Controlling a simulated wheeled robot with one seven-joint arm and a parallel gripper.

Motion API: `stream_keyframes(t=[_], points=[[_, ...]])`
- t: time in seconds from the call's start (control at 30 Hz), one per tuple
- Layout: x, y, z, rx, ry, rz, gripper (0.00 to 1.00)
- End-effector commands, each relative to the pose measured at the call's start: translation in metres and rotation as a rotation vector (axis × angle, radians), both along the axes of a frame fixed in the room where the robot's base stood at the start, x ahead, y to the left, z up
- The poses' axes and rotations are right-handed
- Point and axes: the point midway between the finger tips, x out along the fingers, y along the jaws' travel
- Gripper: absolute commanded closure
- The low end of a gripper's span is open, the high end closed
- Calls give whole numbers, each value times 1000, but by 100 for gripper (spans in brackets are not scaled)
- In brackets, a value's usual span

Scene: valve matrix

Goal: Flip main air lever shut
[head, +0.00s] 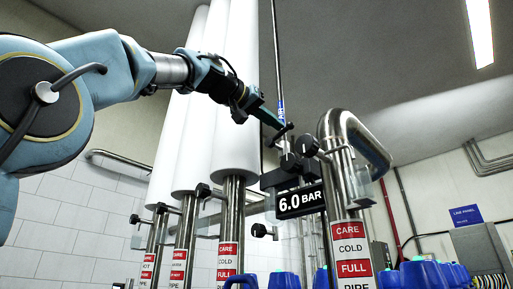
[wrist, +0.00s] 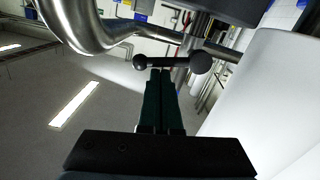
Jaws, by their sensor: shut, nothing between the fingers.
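A dark T-shaped handle (head: 281,134) stands above the "6.0 BAR" display (head: 300,201), among black round knobs (head: 305,146); I take it to be the main air lever, though no label shows. In the wrist view, a black bar with a ball at each end (wrist: 171,62) lies across the picture just past my fingertips. My gripper (head: 279,123) is shut and empty, pointing down and right at the handle. In the wrist view its dark green fingers (wrist: 160,72) lie together, tips close to the bar. I cannot tell whether they touch it.
A bent steel pipe (head: 345,135) rises right of the handle and shows at upper left in the wrist view (wrist: 82,30). Tall white columns (head: 236,90) stand on the left above several steel pipes with black handles. Blue containers (head: 420,274) stand below. Open air lies above the handle.

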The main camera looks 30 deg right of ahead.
Motion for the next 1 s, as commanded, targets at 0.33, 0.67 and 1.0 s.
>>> stream_keyframes(t=[0.33, 0.67, 1.0], points=[[-5, -1, -9, 24, -89, -1, 100], [-5, -1, -11, 24, -87, -1, 100], [-5, -1, -11, 24, -86, 0, 100]])
